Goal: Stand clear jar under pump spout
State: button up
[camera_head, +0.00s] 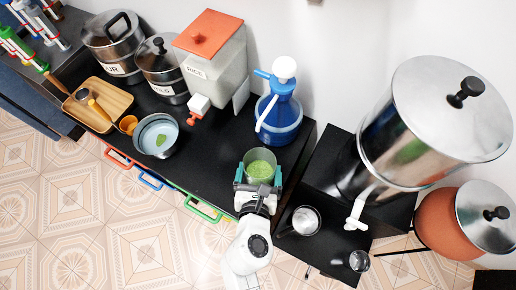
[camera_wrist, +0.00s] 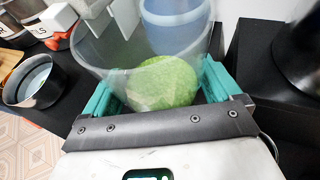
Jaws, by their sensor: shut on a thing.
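My gripper (camera_head: 258,188) is shut on the clear jar (camera_head: 260,160), its teal fingers on either side of the jar wall. The jar is upright, with green stuff inside. In the wrist view the jar (camera_wrist: 92,50) fills the middle, between the fingers of my gripper (camera_wrist: 165,95). The blue water bottle with the pump (camera_head: 281,118) stands just behind the jar, on the black counter. I cannot tell whether the jar touches the counter.
A rice dispenser (camera_head: 213,65), steel pots (camera_head: 163,70), a grey bowl (camera_head: 157,135) and a wooden tray (camera_head: 108,100) stand to the left on the counter. A large steel dispenser (camera_head: 420,130) and small metal cups (camera_head: 306,221) stand to the right on a black stand. Bare counter lies left of the jar.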

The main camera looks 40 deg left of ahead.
aim_at(259, 162)
jog(key=x, duration=0.2)
jog(key=b+x, duration=0.1)
jog(key=x, duration=0.1)
jog(key=shift+w+a+f, duration=0.1)
jog(key=shift+a+f, duration=0.15)
jog(key=shift+a, duration=0.2)
jog(key=w+a+f+b, duration=0.2)
jog(key=f, duration=0.1)
jog(key=w+a+f+b, duration=0.1)
jog(key=f, duration=0.1)
jog(key=shift+w+a+f, duration=0.15)
jog(key=shift+w+f, duration=0.05)
jog(key=shift+w+a+f+b, duration=0.1)
jog(key=shift+f+b, duration=0.1)
jog(key=shift+b, duration=0.15)
jog(key=shift+w+a+f+b, duration=0.15)
jog(key=shift+f+b, duration=0.85)
jog(key=shift+f, duration=0.65)
jog(key=shift+f, duration=0.15)
jog(key=o, duration=1)
jog(key=shift+c, duration=0.2)
jog(key=shift+s+r, duration=0.25)
jog(key=p+v, duration=0.3)
jog(key=v, duration=0.8)
jog(key=shift+s+d+r, duration=0.15)
jog(key=shift+s+d, duration=0.05)
jog(key=shift+d, duration=0.1)
